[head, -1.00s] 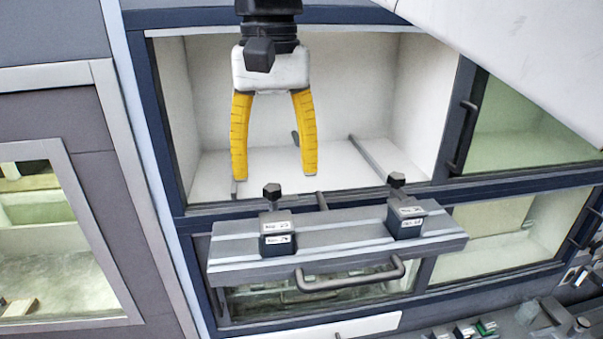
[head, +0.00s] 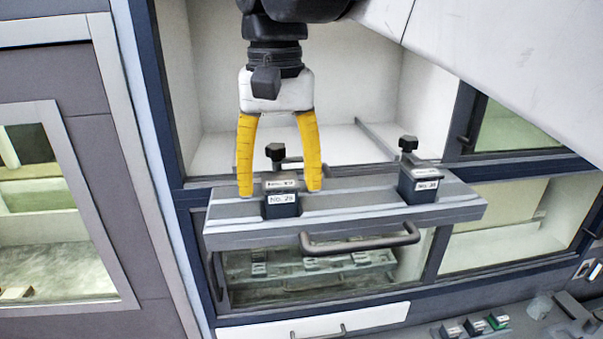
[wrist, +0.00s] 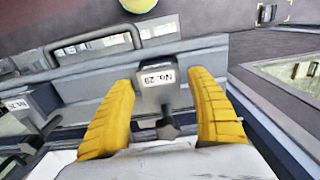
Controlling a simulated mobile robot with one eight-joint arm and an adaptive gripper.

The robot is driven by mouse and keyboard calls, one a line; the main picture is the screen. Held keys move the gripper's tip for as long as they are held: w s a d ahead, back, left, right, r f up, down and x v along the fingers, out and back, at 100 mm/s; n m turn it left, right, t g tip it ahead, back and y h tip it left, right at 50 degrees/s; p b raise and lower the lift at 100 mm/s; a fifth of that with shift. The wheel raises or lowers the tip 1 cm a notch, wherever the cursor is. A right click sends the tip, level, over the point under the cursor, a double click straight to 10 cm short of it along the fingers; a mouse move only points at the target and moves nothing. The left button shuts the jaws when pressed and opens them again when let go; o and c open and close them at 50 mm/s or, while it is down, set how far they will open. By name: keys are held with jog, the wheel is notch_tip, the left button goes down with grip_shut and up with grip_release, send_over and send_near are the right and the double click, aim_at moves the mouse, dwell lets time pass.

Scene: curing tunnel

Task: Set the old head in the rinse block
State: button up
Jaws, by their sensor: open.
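A dark block-shaped head labelled No. 29 (head: 282,206) stands upright on the left of a grey pull-out rack, with a black knob on top. It also shows in the wrist view (wrist: 158,90). My gripper (head: 280,192) is open, its yellow fingers on either side of this head; I see no clear contact. A second, similar head (head: 422,186) stands on the right of the rack; its label is hard to read. It shows at the left of the wrist view (wrist: 38,102). I cannot tell which thing is the rinse block.
The grey rack (head: 345,232) has a bar handle (head: 360,245) in front. Behind is an open, pale compartment (head: 330,60). Below, a glazed compartment holds several small labelled blocks. More small blocks (head: 475,327) stand at the lower right.

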aim_at(279, 179)
jog(key=c, duration=1.3)
notch_tip(279, 179, up, 6)
jog(key=p, duration=0.5)
jog(key=shift+r+p, duration=0.25)
jog(key=shift+p, duration=0.15)
jog(key=shift+f, duration=0.2)
jog(key=shift+r, duration=0.1)
